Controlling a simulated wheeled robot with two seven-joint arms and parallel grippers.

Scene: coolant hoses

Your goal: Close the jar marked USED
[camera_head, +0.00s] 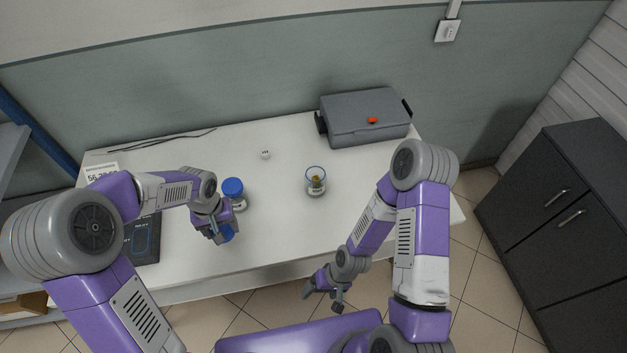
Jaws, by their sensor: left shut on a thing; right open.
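An open glass jar (316,187) stands upright on the white table, with something yellowish-brown inside and a label too small to read. A second jar (236,204) with a blue lid (232,187) on it stands further left. Which jar is marked USED cannot be read. My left gripper (222,238) is shut on a blue lid (228,233), just in front of the lidded jar and partly hiding the lid. My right gripper (323,302) is open and empty, in front of the table's front edge.
A small white object (265,155) lies at the back middle. A black device (143,241) lies at the left, near a display (102,172). The table around the open jar is clear.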

